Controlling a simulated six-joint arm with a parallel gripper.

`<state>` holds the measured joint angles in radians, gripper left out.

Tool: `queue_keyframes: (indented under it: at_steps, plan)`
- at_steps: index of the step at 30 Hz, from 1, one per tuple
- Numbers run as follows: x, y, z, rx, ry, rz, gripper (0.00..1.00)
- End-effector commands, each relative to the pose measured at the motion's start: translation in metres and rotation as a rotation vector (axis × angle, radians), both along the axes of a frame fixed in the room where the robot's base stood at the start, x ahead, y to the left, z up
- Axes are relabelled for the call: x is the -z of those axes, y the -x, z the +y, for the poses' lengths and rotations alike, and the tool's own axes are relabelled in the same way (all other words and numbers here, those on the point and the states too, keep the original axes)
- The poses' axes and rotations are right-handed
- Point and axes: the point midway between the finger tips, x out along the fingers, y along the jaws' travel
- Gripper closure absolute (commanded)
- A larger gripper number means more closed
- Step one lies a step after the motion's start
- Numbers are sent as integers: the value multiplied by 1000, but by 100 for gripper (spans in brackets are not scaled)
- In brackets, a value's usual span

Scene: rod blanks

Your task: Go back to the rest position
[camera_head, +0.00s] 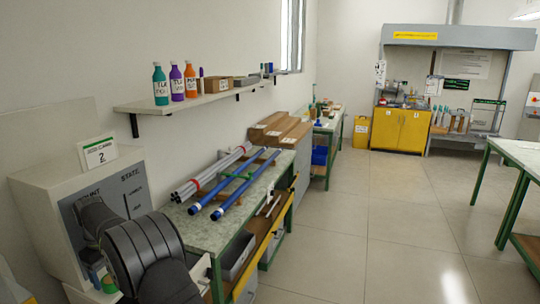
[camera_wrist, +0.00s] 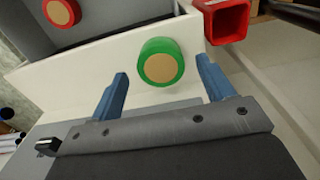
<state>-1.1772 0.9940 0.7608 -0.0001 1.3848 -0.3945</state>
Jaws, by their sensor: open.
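My gripper (camera_wrist: 162,72) shows in the wrist view with its two blue fingers apart and nothing held between them. A green round piece with a tan face (camera_wrist: 161,62) shows in the gap between the fingers, on or in front of a white surface; I cannot tell whether they touch it. A red round piece with a tan face (camera_wrist: 62,12) is at the upper left. A red square-ended piece (camera_wrist: 227,22) is at the upper right, beyond the right finger. In the head view my dark arm reaches across the lower left and hides most of my gripper.
A pale cabinet (camera_head: 50,192) with a grey labelled front and a card marked 2 (camera_head: 98,152) stands beside my arm. A bench (camera_head: 190,228) to its right bears blue rods (camera_head: 240,188) and grey rods (camera_head: 212,172). A shelf with bottles hangs above.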

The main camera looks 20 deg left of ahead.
Motion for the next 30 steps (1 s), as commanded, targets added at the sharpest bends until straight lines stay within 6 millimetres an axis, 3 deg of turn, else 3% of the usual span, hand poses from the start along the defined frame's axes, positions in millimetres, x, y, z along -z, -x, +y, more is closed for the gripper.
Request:
queue_keyframes:
  at_steps: [5, 6, 17, 20, 30]
  plan:
    - [38, 0, -1, 0, 3, 1, 26]
    - [23, 0, 1, 0, -5, -2, 26]
    - [-51, 0, 1, 0, -4, -2, 26]
    - [-41, 4, -11, 26, 13, 5, 26]
    - [6, -20, -52, 66, 11, 5, 26]
